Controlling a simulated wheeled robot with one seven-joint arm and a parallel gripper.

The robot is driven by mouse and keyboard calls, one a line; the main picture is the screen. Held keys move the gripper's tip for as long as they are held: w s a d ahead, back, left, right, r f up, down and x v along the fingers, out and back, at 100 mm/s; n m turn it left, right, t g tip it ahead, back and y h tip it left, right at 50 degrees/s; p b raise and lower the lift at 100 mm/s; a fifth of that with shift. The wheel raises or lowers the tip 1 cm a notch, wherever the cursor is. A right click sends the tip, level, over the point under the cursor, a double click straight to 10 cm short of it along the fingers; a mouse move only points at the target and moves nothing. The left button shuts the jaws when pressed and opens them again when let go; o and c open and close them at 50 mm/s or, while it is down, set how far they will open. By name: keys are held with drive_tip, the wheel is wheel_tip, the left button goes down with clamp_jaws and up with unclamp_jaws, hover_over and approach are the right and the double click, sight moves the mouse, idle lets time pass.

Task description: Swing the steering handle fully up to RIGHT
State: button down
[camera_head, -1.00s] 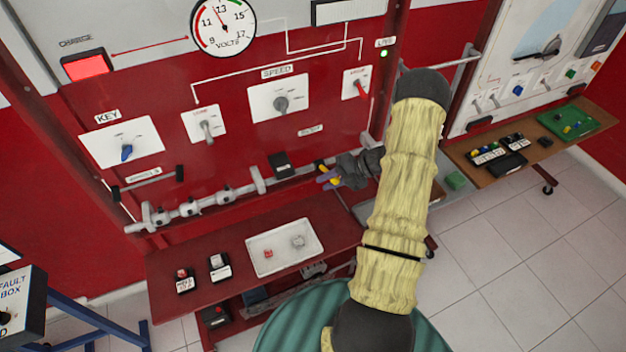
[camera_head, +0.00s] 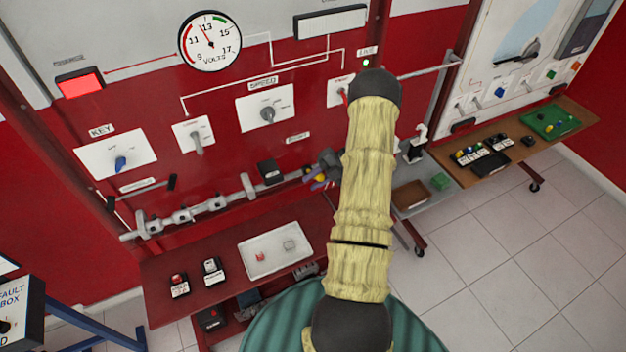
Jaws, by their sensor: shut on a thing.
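My gripper (camera_head: 316,180) is at the right end of the grey linkage bar (camera_head: 205,208) low on the red panel, just below a small label (camera_head: 297,137) too blurred to read surely. It is shut on what looks like the steering handle (camera_head: 308,170), of which only a small dark and yellow part shows beside the fingers. My forearm, in a pale yellow sleeve, hides the panel to the right of it. How far the handle is swung cannot be told.
A black block (camera_head: 269,172) juts from the panel left of my gripper. A red bench (camera_head: 215,250) with a white tray (camera_head: 249,270) stands below. A brown table (camera_head: 530,150) is at the right. Tiled floor (camera_head: 500,240) is clear at lower right.

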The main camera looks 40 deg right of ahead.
drive_tip(key=c, duration=1.2)
unclamp_jaws()
drive_tip(key=shift+w+r, duration=0.1)
drive_tip(key=shift+w, duration=0.05)
drive_tip(key=shift+s+d+r+b, duration=0.25)
drive_tip(key=shift+d+b, duration=0.15)
drive_tip(key=shift+d, duration=0.1)
drive_tip(key=b+v, duration=0.5)
drive_tip(key=v, duration=1.1)
drive_tip(key=shift+d+r, duration=0.1)
drive_tip(key=shift+r, duration=0.05)
